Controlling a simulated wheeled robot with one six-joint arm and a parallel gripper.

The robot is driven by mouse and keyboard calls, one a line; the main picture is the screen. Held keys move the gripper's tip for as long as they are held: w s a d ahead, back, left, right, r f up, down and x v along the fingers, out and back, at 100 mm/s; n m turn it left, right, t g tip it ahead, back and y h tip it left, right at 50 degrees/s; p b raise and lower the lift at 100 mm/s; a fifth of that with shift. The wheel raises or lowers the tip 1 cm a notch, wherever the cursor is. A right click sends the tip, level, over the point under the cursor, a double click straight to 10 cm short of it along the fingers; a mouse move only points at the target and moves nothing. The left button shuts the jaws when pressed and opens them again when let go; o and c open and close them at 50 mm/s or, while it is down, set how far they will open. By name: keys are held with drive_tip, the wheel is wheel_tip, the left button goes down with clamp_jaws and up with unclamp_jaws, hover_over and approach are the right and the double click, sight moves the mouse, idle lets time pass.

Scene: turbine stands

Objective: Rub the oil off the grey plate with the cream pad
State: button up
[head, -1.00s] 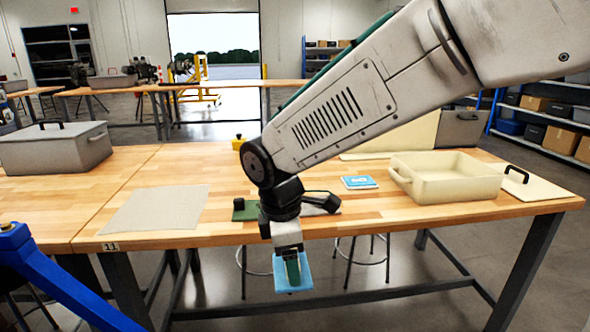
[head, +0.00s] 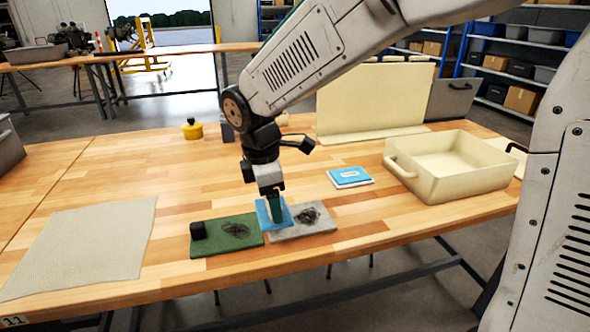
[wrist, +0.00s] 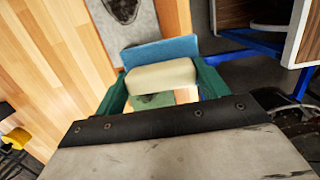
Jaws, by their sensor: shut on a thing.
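My gripper (head: 274,210) is shut on a cream block (wrist: 162,76) with a blue slab (wrist: 160,52) on its far side. In the head view the blue slab (head: 264,216) hangs low between the two plates; whether it touches either is unclear. The grey plate (head: 327,226) lies right of it, with a dark oily patch (head: 309,217) on top. Part of the grey plate also shows at the top of the wrist view (wrist: 142,22). The green plate (head: 215,245) lies left, with its own dark patch (head: 235,229) and a black block (head: 198,230).
A blue and white packet (head: 350,177) and a cream tray (head: 455,185) stand to the right. A beige cloth (head: 85,245) lies at the left. A yellow pot (head: 193,131) and an upright cream board (head: 370,100) are behind. Wood between cloth and green plate is clear.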

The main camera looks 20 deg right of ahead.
drive_tip(key=w+d, duration=0.6)
drive_tip(key=d, duration=0.2)
drive_tip(key=shift+s+a+f, duration=0.1)
drive_tip(key=shift+f, duration=3.8)
drive_tip(key=shift+d+r, duration=0.2)
drive_tip(key=shift+r, duration=0.1)
drive_tip(key=shift+d+f, duration=0.25)
drive_tip(key=shift+d, duration=2.75)
drive_tip(key=shift+a, duration=3.25)
wheel_tip(320, 180, up, 8)
